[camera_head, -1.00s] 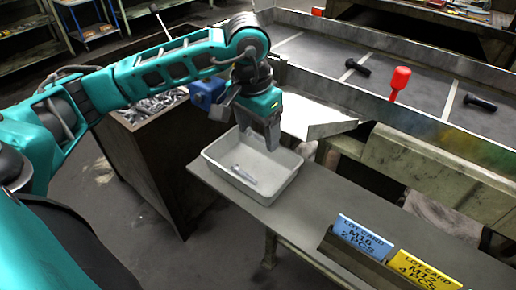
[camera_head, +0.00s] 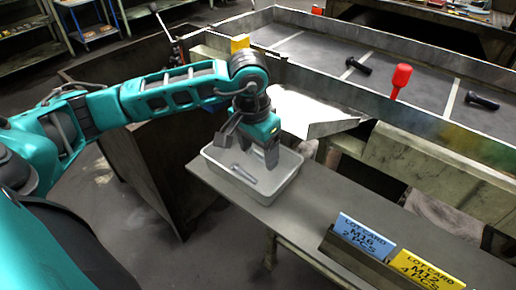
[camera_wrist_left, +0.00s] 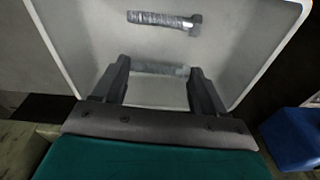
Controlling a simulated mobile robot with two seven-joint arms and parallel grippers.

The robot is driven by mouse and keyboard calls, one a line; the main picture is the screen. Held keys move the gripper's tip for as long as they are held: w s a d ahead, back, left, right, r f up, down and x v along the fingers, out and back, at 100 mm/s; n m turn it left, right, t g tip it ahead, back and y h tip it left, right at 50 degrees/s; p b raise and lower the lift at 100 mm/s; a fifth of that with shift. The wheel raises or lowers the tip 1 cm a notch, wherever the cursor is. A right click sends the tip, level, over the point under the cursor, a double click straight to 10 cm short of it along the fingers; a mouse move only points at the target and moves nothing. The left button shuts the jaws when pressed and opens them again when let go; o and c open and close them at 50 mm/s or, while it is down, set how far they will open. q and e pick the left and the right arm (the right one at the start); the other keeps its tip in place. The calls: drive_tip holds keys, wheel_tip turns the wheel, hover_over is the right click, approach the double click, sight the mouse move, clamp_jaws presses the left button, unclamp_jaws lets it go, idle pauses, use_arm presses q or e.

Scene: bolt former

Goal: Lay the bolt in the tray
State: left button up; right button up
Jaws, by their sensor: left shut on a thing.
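My left gripper (camera_head: 249,147) is low over the pale grey tray (camera_head: 207,158), its fingers at or within the rim. In the left wrist view the gripper (camera_wrist_left: 158,74) is shut on a grey bolt (camera_wrist_left: 160,68) lying across between the fingers. Another bolt (camera_wrist_left: 160,19) with a hex head lies on the tray floor (camera_wrist_left: 225,50), apart from the held one. In the head view a bolt (camera_head: 243,174) shows in the tray; the held one is largely hidden there by the fingers. I cannot tell whether the held bolt touches the floor. My right gripper is out of view.
The tray stands on a narrow grey bench (camera_head: 310,215) with blue (camera_head: 364,233) and yellow (camera_head: 418,270) lot cards to its right. A dark bin (camera_head: 150,165) stands to the left.

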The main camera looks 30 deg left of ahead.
sight(254, 167)
use_arm(q)
drive_tip(key=shift+f+b, duration=0.35)
drive_tip(key=shift+f, duration=0.05)
drive_tip(key=o, duration=1.2)
drive_tip(key=shift+c, duration=0.2)
drive_tip(key=shift+r, duration=0.15)
drive_tip(key=shift+r+p, duration=0.25)
drive_tip(key=shift+p, duration=0.25)
wheel_tip(254, 167, up, 12)
drive_tip(key=s, duration=0.1)
drive_tip(key=shift+s+r+p, duration=0.25)
drive_tip(key=shift+p, duration=0.05)
drive_tip(key=shift+a, duration=0.1)
